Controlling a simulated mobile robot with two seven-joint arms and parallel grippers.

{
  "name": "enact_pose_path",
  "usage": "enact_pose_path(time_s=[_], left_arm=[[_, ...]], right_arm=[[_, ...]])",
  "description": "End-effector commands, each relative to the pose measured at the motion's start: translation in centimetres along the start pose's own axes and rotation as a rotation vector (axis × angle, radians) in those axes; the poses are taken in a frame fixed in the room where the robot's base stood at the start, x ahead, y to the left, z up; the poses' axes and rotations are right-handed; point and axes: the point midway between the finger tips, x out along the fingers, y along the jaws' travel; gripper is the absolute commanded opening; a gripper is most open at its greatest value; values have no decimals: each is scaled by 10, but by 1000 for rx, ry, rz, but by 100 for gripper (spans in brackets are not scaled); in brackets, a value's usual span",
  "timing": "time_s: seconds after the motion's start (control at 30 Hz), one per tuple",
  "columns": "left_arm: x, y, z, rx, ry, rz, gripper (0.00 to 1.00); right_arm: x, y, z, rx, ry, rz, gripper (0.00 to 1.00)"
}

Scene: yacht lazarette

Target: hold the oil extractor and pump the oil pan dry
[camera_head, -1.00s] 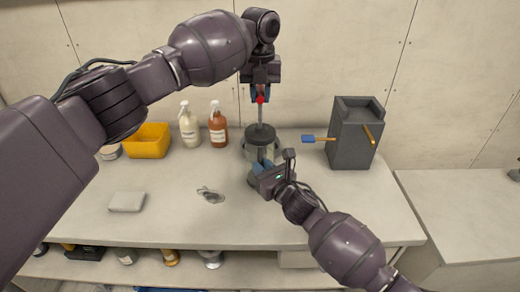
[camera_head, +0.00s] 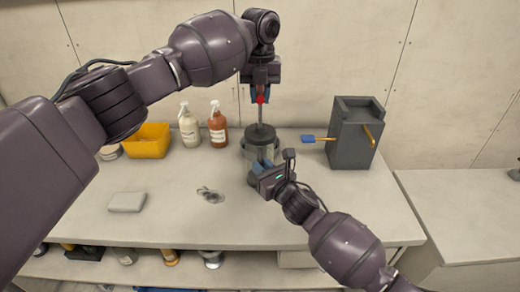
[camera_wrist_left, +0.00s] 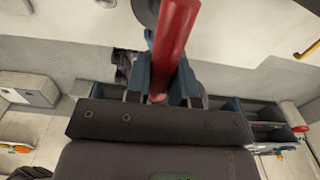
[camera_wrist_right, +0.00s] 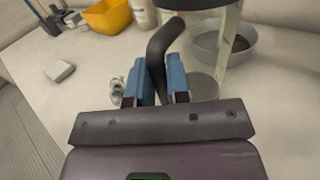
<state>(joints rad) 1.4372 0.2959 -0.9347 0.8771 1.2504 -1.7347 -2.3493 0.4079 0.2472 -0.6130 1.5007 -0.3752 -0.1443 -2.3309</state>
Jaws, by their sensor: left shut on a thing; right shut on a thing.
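The oil extractor (camera_head: 260,135) stands upright on the bench, a clear cylinder with a dark lid and a thin rod rising from it. My left gripper (camera_head: 260,96) is above it, shut on the red pump handle (camera_wrist_left: 173,40) at the rod's top. My right gripper (camera_head: 262,166) is at its front, shut on the black curved side handle (camera_wrist_right: 160,48). The oil pan is a grey round pan beside the cylinder in the right wrist view (camera_wrist_right: 244,54); dark content shows inside. The extractor hides most of the pan in the head view.
A white pump bottle (camera_head: 189,126), a brown pump bottle (camera_head: 218,128) and a yellow bin (camera_head: 148,140) stand at the back left. A grey box (camera_head: 352,135) with brushes stands at the right. A pale block (camera_head: 126,202) and a small metal item (camera_head: 210,195) lie in front.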

Motion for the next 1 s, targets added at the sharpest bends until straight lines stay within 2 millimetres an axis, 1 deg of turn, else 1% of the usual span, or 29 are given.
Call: enact_pose_path(time_s=[0.17, 1.0], left_arm=[[4, 0, 0, -2, 1, 0, 0], [46, 1, 0, -2, 2, 1, 0]], right_arm=[[0, 1, 0, 0, -1, 3, 0], [0, 2, 1, -1, -3, 4, 0]])
